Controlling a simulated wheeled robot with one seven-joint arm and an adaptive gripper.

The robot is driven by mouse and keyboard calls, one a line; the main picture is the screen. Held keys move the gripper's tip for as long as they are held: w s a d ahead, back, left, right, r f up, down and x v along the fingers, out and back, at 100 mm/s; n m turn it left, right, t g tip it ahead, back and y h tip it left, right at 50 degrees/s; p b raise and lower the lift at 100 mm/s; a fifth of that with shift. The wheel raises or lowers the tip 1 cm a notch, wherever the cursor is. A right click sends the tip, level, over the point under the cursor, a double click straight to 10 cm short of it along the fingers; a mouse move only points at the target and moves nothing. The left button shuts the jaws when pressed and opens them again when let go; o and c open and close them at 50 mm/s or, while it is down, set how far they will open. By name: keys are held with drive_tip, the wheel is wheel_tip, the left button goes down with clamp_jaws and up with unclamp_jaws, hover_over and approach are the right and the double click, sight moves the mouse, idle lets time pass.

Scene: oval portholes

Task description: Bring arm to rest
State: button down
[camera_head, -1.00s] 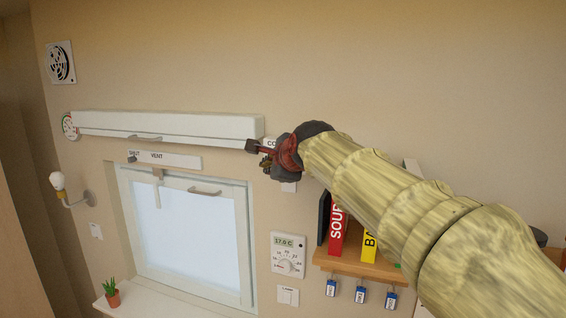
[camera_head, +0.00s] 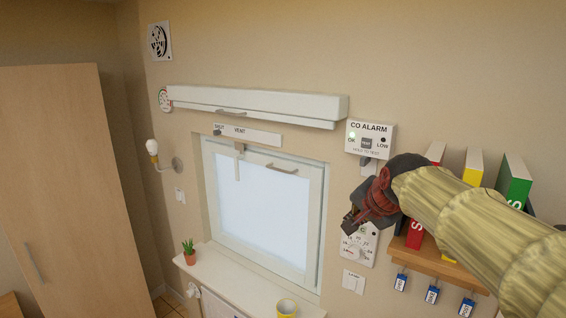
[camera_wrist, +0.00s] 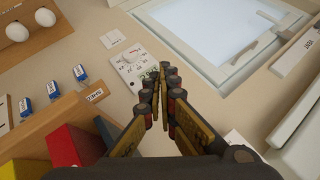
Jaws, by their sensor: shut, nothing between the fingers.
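My gripper (camera_head: 350,226) is at the right of the head view, in front of the wall and partly over the thermostat (camera_head: 358,250). My yellowish arm reaches in from the lower right. In the wrist view my gripper (camera_wrist: 160,72) has its fingers together with nothing between them. The thermostat (camera_wrist: 132,66) shows just beyond the fingertips. I cannot tell how far the fingertips are from the wall.
The CO alarm (camera_head: 369,138) is on the wall above my gripper. The shelf (camera_head: 442,267) with binders (camera_head: 514,181) and hanging blue tags is beside my arm.

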drive_tip(key=s+f+n+g+b, duration=0.1)
drive_tip(key=s+f+n+b, duration=0.4)
drive_tip(key=s+f+b, duration=0.6)
drive_tip(key=s+d+f+n+g+b, duration=0.1)
drive_tip(key=s+f+n+b, duration=0.3)
drive_tip(key=s+f+b, duration=0.8)
drive_tip(key=s+f, duration=0.4)
drive_tip(key=f, duration=0.5)
drive_tip(key=s+f+g, duration=0.1)
drive_tip(key=s+f, duration=0.3)
drive_tip(key=f, duration=0.5)
drive_tip(key=shift+s+d+n+g+h+b, duration=0.15)
drive_tip(key=shift+s+n+g+h+b, duration=0.15)
drive_tip(key=shift+n, duration=0.1)
drive_tip(key=shift+d, duration=0.1)
